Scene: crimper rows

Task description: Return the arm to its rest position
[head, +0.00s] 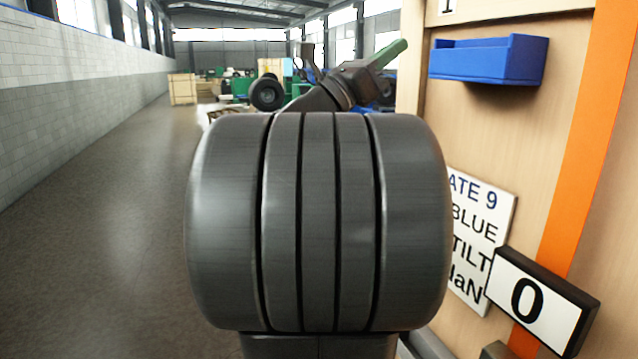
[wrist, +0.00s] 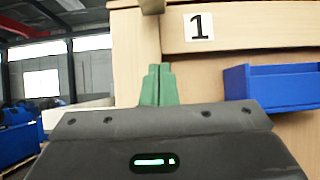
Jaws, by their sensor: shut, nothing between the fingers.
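My gripper (wrist: 158,86) has green fingers that meet and hold nothing in the wrist view. In the head view my gripper (head: 392,53) shows as a green tip beyond the large dark cylinder of my arm, pointing up and right. It lies to the left of the blue bin on the wooden panel, and I see no contact with the panel. My arm hides the middle of the head view.
A wooden panel (head: 422,90) with an orange stripe (head: 592,120) stands at right. It carries a blue bin (head: 488,60), a printed sign (head: 480,225) and a "0" plate (head: 530,305). A "1" label (wrist: 199,26) is above. Open floor (head: 110,210) lies left; crates and wheels stand far back.

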